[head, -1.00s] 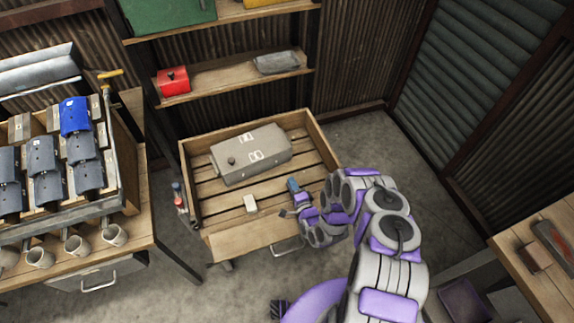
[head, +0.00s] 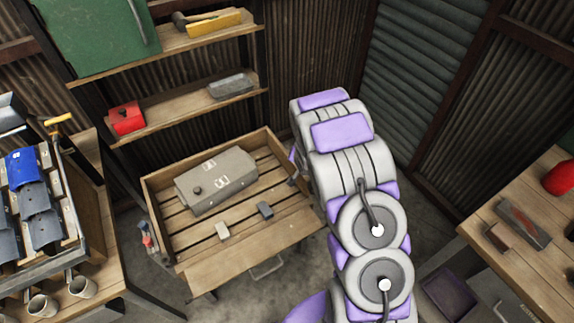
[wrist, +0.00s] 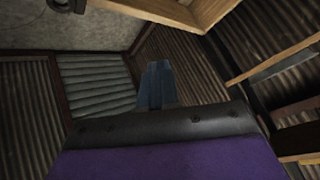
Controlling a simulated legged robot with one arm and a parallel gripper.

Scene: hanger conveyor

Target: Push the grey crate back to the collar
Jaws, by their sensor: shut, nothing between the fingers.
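A long grey metal box with a dark knob and two white labels, which I take for the grey crate (head: 217,180), lies in a slatted wooden tray (head: 305,213). It sits near the tray's back left side. My gripper shows in the wrist view (wrist: 155,85) with its bluish fingers together and nothing between them. It points towards the corrugated walls. In the head view my raised arm hides most of the gripper, right of the tray and apart from the crate. I cannot make out a collar.
A pale block (head: 222,231) and a dark block (head: 265,210) lie in front of the crate. Shelves with a red box (head: 127,118) and a grey tray (head: 231,87) stand behind. A bench with mugs is left, another bench (head: 520,250) right.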

